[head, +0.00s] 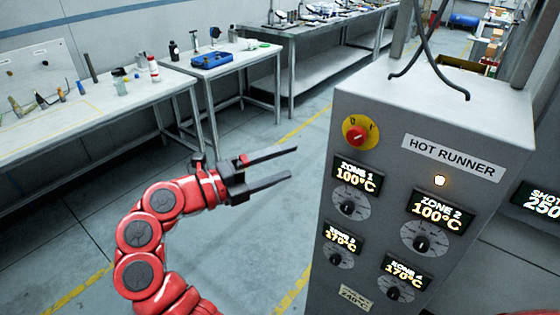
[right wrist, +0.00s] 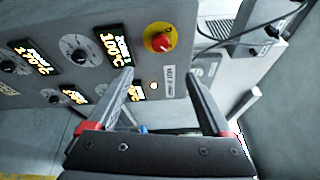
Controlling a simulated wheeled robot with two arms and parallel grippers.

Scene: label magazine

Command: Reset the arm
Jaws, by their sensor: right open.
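My right gripper (head: 295,162) is on a red arm that rises from the bottom of the head view. It is open with nothing between its fingers, in free air left of the grey HOT RUNNER cabinet (head: 400,115). In the head view the fingers point right toward the cabinet and appear apart from it. In the right wrist view the open fingers (right wrist: 159,72) frame part of the cabinet front (right wrist: 180,85). My left gripper is not in view.
The cabinet has a red switch on yellow (head: 357,134), a lit lamp (head: 440,180) and several dials. Zones 1 and 2 read 100°C; the lower two read 170°C. A cluttered workbench (head: 60,140) stands left. Floor (head: 250,235) between is clear. A cable (head: 425,50) hangs above the cabinet.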

